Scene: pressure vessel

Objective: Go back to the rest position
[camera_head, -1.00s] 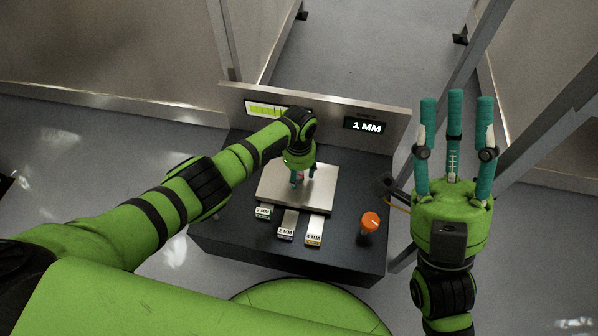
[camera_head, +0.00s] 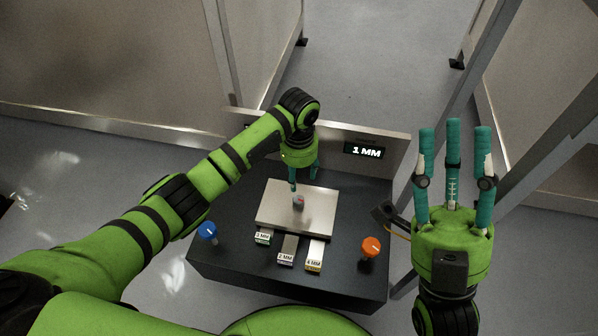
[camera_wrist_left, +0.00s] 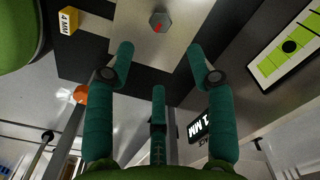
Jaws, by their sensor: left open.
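My left gripper (camera_head: 304,180) is above the metal plate (camera_head: 275,212) of the dark bench. It is open and empty, and its fingers show spread in the left wrist view (camera_wrist_left: 167,75). A small grey piece with a red mark (camera_head: 298,202) stands on the plate, apart from the fingers; it also shows in the left wrist view (camera_wrist_left: 159,22). My right gripper (camera_head: 453,160) is at the right, with its teal fingers pointing up, spread apart and empty.
Labelled blocks (camera_head: 287,252) lie along the plate's front edge. A blue knob (camera_head: 207,231) and an orange knob (camera_head: 371,246) flank them. A back panel (camera_head: 335,137) with a "1 MM" display (camera_head: 364,151) rises behind. A metal post (camera_head: 480,80) stands near my right gripper.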

